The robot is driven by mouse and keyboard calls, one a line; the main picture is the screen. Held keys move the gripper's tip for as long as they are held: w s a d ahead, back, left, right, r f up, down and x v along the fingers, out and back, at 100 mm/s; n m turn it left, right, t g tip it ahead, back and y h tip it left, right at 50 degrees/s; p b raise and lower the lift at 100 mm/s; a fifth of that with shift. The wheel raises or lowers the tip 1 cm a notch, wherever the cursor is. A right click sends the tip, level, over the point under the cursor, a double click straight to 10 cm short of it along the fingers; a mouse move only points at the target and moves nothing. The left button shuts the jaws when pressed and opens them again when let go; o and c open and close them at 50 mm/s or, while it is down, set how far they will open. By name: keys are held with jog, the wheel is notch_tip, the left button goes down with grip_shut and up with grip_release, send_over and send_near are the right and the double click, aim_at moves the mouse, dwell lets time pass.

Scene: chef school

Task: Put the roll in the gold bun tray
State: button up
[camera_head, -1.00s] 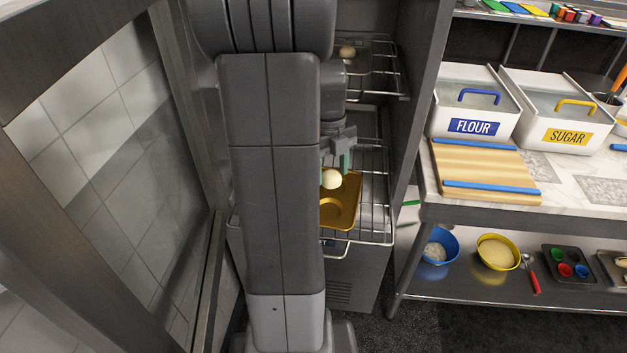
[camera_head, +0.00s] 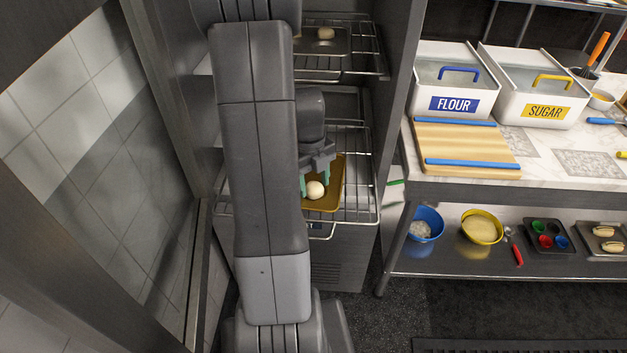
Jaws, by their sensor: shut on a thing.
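The pale round roll (camera_head: 315,190) is between the green-tipped fingers of my gripper (camera_head: 314,182), which is shut on it. The gold bun tray (camera_head: 337,172) lies on the lower wire rack inside the tall steel cabinet. The roll shows over the near part of the tray, covering where its round hollow was seen. I cannot tell whether the roll touches the tray or is held just above it. My arm hides the tray's left side.
Another roll (camera_head: 325,33) sits on a dark tray on the upper rack (camera_head: 358,62). A counter with a cutting board (camera_head: 465,146) stands at right.

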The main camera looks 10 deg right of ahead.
jog(key=shift+f, duration=0.2)
jog(key=o, duration=0.8)
jog(key=shift+c, duration=0.2)
jog(key=shift+r, duration=0.1)
jog(key=shift+r, duration=0.1)
notch_tip(320, 180, up, 12)
jog(key=w, duration=0.1)
jog(key=shift+w+a, duration=0.15)
jog(key=shift+a, duration=0.15)
